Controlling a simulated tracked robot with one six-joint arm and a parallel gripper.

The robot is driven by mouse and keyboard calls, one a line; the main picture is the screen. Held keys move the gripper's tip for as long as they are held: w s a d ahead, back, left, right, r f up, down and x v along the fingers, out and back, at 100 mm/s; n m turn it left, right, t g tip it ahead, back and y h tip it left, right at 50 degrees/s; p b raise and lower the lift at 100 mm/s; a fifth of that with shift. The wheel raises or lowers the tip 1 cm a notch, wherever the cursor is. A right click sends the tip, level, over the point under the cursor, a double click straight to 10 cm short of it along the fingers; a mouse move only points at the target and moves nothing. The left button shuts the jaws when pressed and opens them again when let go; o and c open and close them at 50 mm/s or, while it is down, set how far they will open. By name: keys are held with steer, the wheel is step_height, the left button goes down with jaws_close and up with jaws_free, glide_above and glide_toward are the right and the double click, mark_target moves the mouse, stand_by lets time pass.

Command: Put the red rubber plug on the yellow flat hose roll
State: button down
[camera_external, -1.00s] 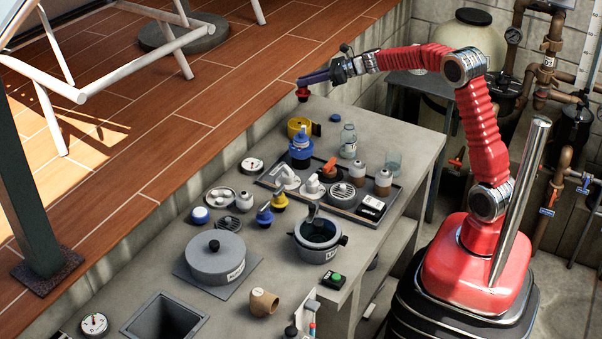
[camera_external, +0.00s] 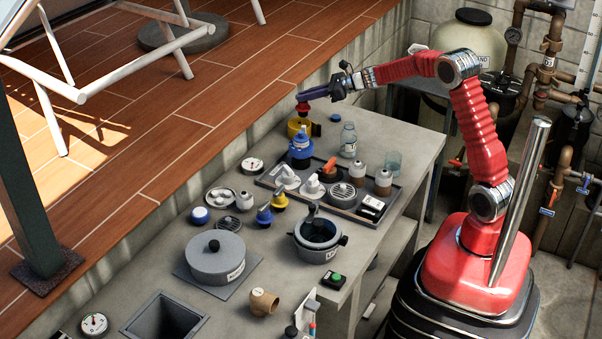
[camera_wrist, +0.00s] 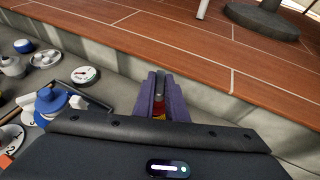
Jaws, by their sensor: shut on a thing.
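The red rubber plug (camera_external: 303,107) is at the tips of my gripper (camera_external: 308,97), which is shut on it. The plug is right above the yellow flat hose roll (camera_external: 296,128), at the far end of the counter; I cannot tell whether the two touch. In the wrist view, a bit of the red plug (camera_wrist: 159,107) shows between the purple fingers of my gripper (camera_wrist: 158,92), with a strip of yellow just below it. Most of the hose roll is hidden there by my gripper.
A tray (camera_external: 262,181) with several fittings lies nearer. The wooden deck (camera_external: 190,110) rises behind the counter.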

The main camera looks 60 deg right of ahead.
mark_target(307, 107)
steer(key=shift+f, duration=0.1)
steer(key=shift+f, duration=1.75)
steer(key=c, duration=1.8)
jaws_free()
steer(key=shift+f, duration=0.1)
steer(key=v, duration=1.2)
